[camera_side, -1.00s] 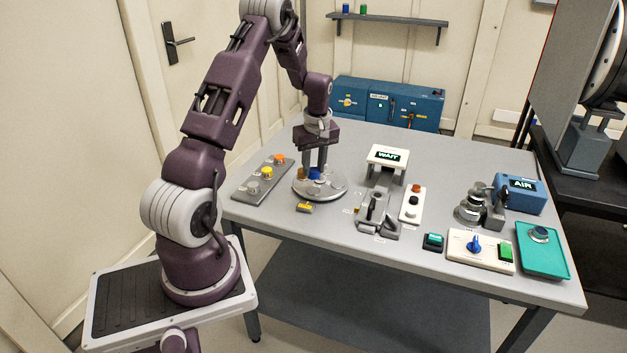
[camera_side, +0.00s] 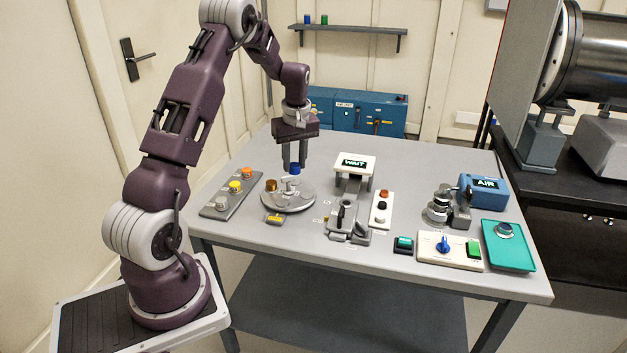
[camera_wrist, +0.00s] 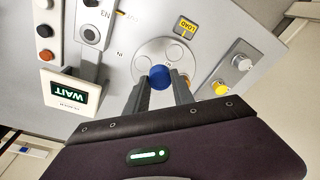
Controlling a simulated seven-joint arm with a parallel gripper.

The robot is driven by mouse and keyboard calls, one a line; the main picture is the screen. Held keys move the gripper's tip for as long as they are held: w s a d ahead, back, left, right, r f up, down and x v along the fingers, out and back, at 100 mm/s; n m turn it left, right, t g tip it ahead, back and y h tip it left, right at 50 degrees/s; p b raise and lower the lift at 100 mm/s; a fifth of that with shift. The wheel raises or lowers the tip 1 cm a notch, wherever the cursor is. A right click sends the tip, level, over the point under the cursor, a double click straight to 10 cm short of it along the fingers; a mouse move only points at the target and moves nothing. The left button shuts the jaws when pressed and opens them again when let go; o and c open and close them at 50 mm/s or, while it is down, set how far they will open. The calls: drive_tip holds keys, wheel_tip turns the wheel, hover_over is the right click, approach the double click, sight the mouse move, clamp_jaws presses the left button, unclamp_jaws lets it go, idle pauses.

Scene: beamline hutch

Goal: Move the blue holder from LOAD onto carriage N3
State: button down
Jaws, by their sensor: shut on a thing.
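My gripper (camera_side: 295,164) is shut on the blue holder (camera_side: 295,169), which hangs between the fingertips just above the round grey turntable (camera_side: 290,204). In the wrist view the blue holder (camera_wrist: 160,77) sits between the two fingers, over the turntable (camera_wrist: 150,50). Empty round seats show on the disc there. An orange-brown holder (camera_side: 271,185) stands on the disc's left side. A yellow LOAD tag (camera_wrist: 187,28) lies beside the disc; it also shows in the side view (camera_side: 274,218).
A grey strip (camera_side: 231,192) with orange, yellow and grey knobs lies left of the disc. Right of it are a grey lever fixture (camera_side: 344,218), a WAIT sign stand (camera_side: 354,164) and a button strip (camera_side: 381,211). Farther right are a control panel (camera_side: 450,251) and a teal tray (camera_side: 508,247).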

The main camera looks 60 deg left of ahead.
drive_tip(key=w+d+f+m, duration=0.1)
drive_tip(key=w+d+m, duration=0.4)
drive_tip(key=w+d, duration=0.5)
hover_over(346, 202)
drive_tip(key=shift+t, duration=0.4)
drive_tip(key=shift+d+f, duration=0.15)
drive_tip(key=shift+f, duration=1.55)
drive_tip(key=shift+d+f, duration=0.1)
drive_tip(key=shift+f, duration=1.6)
drive_tip(key=shift+f, duration=0.6)
drive_tip(key=c, duration=1)
unclamp_jaws()
